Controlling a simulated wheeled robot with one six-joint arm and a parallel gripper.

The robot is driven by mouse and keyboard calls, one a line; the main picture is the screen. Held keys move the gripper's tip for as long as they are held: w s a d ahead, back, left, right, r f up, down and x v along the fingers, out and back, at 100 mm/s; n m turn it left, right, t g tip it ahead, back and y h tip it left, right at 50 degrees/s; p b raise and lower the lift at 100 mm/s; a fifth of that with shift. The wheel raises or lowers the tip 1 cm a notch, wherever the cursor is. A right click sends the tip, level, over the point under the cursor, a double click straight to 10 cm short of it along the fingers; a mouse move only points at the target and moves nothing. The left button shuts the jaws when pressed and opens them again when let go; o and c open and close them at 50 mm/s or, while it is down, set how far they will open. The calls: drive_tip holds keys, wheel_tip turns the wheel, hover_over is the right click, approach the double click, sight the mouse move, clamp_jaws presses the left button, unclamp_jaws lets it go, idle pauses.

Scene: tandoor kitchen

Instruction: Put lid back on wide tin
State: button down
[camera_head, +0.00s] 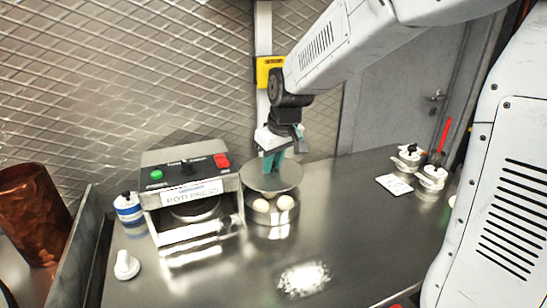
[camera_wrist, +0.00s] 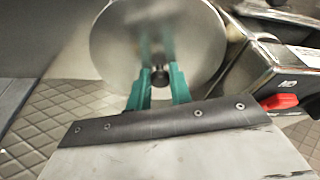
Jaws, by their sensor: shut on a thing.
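My gripper (camera_head: 273,158) has teal fingers that are shut on the dark knob of a round, flat metal lid (camera_head: 272,178). In the wrist view the lid (camera_wrist: 115,50) fills the upper middle, with the gripper (camera_wrist: 160,78) closed on its knob. The wide tin (camera_head: 270,217) stands on the metal counter just below the lid, to the right of the roti press. Pale round dough balls (camera_head: 285,203) show in its open top. The lid is tilted above the tin's back part; I cannot tell whether it touches the rim.
The roti press (camera_head: 190,190) stands close to the tin's left. A blue-and-white jar (camera_head: 129,208) and a white knobbed object (camera_head: 126,265) are farther left. Flour (camera_head: 303,278) lies in front. Small pots (camera_head: 431,178) stand at the right. The counter's middle right is clear.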

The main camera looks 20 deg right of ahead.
sight(275, 174)
drive_tip(key=shift+a+f, duration=0.1)
drive_tip(key=shift+f, duration=2.7)
drive_tip(key=shift+s+f, duration=0.1)
drive_tip(key=shift+f, duration=0.05)
drive_tip(key=c, duration=0.7)
unclamp_jaws()
drive_tip(key=shift+r, duration=3.5)
